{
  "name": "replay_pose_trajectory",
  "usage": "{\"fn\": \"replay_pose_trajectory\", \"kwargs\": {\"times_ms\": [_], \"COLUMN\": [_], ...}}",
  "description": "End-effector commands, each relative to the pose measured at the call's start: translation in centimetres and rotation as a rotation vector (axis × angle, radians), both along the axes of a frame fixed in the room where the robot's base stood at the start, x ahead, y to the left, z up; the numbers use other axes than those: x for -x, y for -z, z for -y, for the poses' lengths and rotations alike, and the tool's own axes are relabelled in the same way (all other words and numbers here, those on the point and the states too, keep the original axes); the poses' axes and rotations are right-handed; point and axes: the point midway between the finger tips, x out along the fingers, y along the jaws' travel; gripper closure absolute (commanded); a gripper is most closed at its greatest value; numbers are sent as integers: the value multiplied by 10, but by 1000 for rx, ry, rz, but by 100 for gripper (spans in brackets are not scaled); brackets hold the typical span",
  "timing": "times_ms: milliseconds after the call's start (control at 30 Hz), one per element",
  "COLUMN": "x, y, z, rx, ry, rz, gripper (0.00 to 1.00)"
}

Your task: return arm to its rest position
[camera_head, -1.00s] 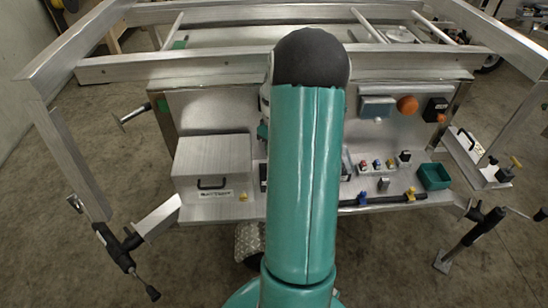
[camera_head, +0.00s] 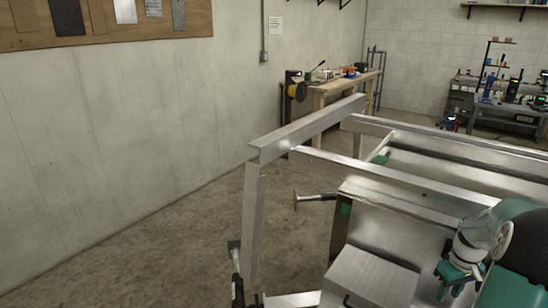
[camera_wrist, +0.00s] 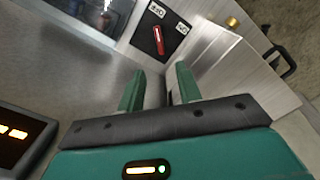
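My gripper (camera_wrist: 158,80) shows in the wrist view with its two green fingers apart and nothing between them. Behind the fingers is a metal panel of the aluminium trailer, with a dark plate carrying a red switch (camera_wrist: 157,39) just beyond the fingertips. I cannot tell whether the fingertips touch anything. In the head view my arm is at the lower right, bent, with its teal and white wrist parts over the trailer (camera_head: 470,182).
A grey box with a sloped lid (camera_head: 368,276) sits on the trailer near my arm. A metal rod handle (camera_head: 315,198) sticks out left of it. The concrete floor at left is clear up to the wall (camera_head: 110,140). A wooden workbench (camera_head: 340,88) stands behind.

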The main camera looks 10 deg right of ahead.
Motion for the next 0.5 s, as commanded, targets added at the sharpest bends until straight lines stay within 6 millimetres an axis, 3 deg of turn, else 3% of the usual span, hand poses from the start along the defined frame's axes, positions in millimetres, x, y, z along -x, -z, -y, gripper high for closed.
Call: {"fn": "replay_pose_trajectory", "kwargs": {"times_ms": [167,333,500], "x": [-17,-36,-37], "y": [-29,-80,-122], "z": [-34,-107,-183], "rx": [37,96,138], "ry": [-16,-29,-37], "rz": [17,65,134], "gripper": [65,65,65]}}
